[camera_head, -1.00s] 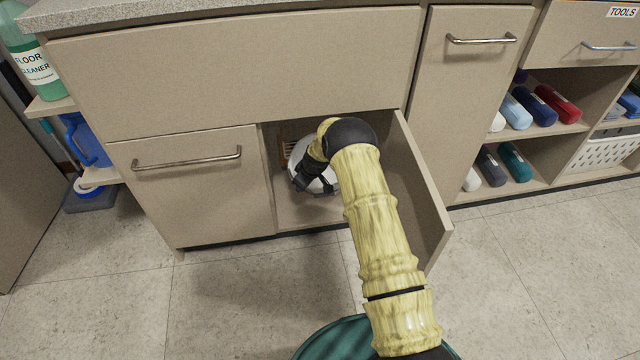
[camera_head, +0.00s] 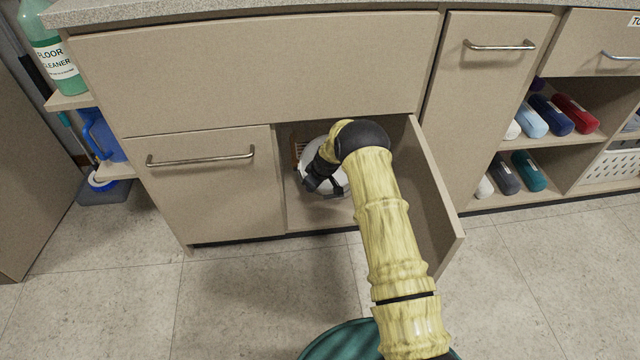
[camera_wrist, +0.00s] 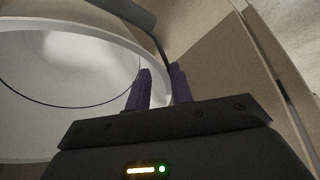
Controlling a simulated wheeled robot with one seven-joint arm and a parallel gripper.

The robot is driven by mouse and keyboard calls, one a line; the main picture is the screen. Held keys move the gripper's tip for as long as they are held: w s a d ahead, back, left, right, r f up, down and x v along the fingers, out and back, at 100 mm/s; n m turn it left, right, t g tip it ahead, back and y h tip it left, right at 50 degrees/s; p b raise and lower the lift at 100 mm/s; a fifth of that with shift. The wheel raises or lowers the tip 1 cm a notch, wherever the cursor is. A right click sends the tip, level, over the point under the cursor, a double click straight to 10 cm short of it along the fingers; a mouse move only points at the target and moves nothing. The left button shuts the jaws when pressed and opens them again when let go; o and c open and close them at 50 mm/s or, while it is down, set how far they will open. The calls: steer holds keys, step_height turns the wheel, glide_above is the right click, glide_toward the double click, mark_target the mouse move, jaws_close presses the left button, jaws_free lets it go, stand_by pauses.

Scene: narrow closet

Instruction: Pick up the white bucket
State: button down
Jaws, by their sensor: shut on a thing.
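The white bucket (camera_head: 340,188) sits inside the open cabinet compartment in the head view, mostly hidden behind my arm. In the wrist view the bucket (camera_wrist: 60,62) fills the left side, its round rim and pale inside showing. My gripper (camera_wrist: 160,88) is at the bucket's right edge, with one dark finger on the inner side of the wall and the other outside. It is shut on the bucket's rim. In the head view my gripper (camera_head: 318,180) is at the bucket's left front, its fingertips too small to make out.
The cabinet door (camera_head: 437,200) stands open right of my arm. A closed door (camera_head: 205,195) is on the left. A brown slatted thing (camera_head: 299,150) is behind the bucket. Shelves with rolled cloths (camera_head: 530,170) are at right. A floor cleaner bottle (camera_head: 57,60) stands at left.

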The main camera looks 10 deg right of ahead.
step_height(320, 180, up, 4)
steer(key=p, duration=0.3)
steer(key=s+p, duration=0.6)
steer(key=s, duration=1.2)
steer(key=shift+a+f, duration=0.3)
steer(key=shift+a, duration=0.05)
